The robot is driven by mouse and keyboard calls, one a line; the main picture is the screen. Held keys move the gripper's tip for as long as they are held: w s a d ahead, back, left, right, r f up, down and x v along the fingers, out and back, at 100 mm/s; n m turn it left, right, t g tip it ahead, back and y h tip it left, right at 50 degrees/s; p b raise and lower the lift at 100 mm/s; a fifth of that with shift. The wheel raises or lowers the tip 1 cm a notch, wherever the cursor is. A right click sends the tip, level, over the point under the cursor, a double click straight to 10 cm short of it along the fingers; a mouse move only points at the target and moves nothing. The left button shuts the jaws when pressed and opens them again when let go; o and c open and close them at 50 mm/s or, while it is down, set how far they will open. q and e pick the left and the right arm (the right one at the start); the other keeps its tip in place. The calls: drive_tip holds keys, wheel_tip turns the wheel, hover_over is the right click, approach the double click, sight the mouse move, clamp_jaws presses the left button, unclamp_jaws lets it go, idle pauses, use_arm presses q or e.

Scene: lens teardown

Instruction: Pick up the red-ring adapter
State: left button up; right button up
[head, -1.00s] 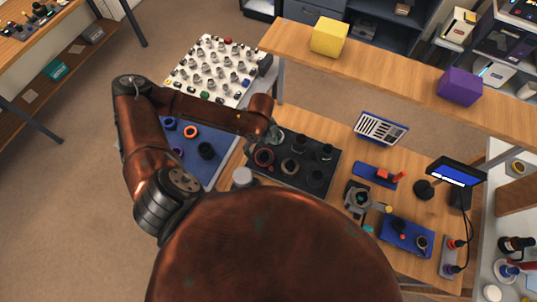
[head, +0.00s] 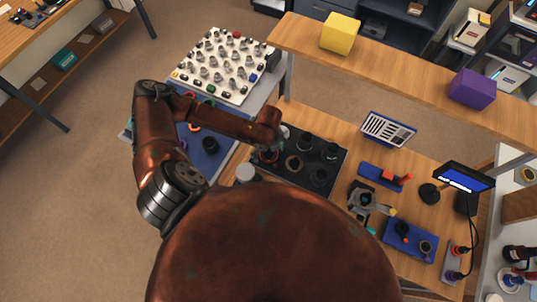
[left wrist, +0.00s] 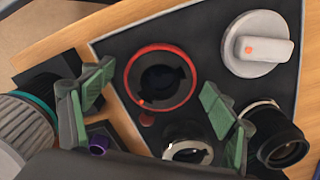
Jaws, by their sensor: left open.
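The red-ring adapter (left wrist: 131,60) lies flat on the dark tray (left wrist: 203,32) in the left wrist view, a red rim around a dark centre. In the head view the arm's end largely covers it. My left gripper (left wrist: 156,103) is open and empty, its green fingers on either side of the adapter in the picture, apart from it. It also shows over the left part of the dark tray in the head view (head: 270,150). How high the fingertips are above the adapter is hard to tell. My right gripper is not in view.
In the left wrist view, a white knob-like cap (left wrist: 258,62), a black lens ring (left wrist: 276,140) and a silver-rimmed ring (left wrist: 187,152) stand close by. A grey-white cylinder (left wrist: 22,125) is at the left. A blue mat (head: 222,158) lies left of the dark tray.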

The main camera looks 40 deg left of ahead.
use_arm(q)
drive_tip(key=c, duration=1.3)
drive_tip(key=shift+r, duration=0.1)
